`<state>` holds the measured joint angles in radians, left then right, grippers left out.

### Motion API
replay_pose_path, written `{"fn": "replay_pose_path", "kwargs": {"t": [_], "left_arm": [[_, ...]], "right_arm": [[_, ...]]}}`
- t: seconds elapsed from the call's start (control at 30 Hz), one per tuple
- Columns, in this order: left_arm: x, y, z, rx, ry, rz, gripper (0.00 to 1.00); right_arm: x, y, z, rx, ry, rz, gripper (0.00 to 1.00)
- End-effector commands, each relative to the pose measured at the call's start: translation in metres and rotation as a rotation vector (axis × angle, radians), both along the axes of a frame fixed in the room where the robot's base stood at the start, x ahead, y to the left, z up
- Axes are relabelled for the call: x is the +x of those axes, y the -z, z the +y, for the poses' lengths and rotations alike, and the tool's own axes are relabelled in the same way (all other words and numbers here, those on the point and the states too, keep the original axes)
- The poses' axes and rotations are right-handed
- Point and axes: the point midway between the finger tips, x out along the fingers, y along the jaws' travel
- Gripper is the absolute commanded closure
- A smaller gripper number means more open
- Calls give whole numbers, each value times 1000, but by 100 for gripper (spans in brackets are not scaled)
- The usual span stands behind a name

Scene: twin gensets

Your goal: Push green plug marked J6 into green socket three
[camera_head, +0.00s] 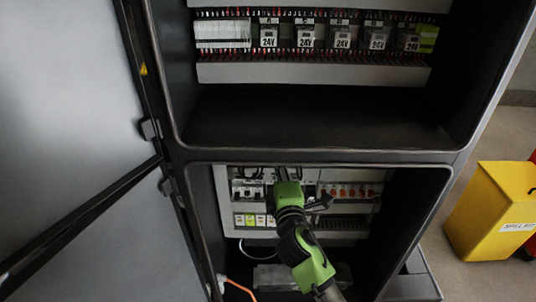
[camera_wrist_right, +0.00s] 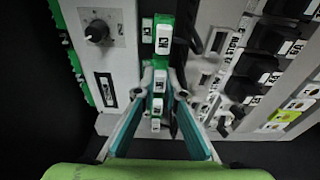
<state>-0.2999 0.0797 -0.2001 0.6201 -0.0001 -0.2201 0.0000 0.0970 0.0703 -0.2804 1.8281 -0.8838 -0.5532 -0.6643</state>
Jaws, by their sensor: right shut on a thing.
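In the right wrist view, my right gripper (camera_wrist_right: 157,88) is shut on a green plug (camera_wrist_right: 158,76) with a white tag. The tag's writing is too small to read for certain. Green socket parts with white tags (camera_wrist_right: 163,40) line up just beyond the fingertips. I cannot tell which is socket three, nor whether the plug is in a socket. In the head view, my right gripper (camera_head: 284,176) is in the lower cabinet bay and its arm hides the plug and the sockets. My left gripper is not in view.
A black knob (camera_wrist_right: 96,31) on a grey panel is left of the fingers. Black breakers (camera_wrist_right: 257,65) stand to the right. The upper bay holds a row of 24V modules (camera_head: 304,38). An open cabinet door (camera_head: 70,90) is at left, a yellow bin (camera_head: 490,210) at right.

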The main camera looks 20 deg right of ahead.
Motion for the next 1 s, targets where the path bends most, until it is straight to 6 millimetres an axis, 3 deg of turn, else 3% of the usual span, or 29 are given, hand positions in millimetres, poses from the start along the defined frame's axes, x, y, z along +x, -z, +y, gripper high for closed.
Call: {"fn": "replay_pose_path", "kwargs": {"t": [0.33, 0.37, 0.4, 0.43, 0.77, 1.0], "left_arm": [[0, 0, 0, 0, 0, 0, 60], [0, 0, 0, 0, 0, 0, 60], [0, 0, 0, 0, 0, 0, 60], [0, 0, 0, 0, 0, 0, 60], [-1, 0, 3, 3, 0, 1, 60], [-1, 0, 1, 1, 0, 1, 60]], "right_arm": [[3, 0, -1, 0, 0, -1, 100], [3, 0, -1, 0, 0, -1, 82], [3, 0, -1, 0, 0, 0, 72], [3, 0, -1, 0, 0, 0, 70], [1, 1, -1, 0, 0, 1, 70], [-29, 2, 4, 1, 0, 3, 70]]}}
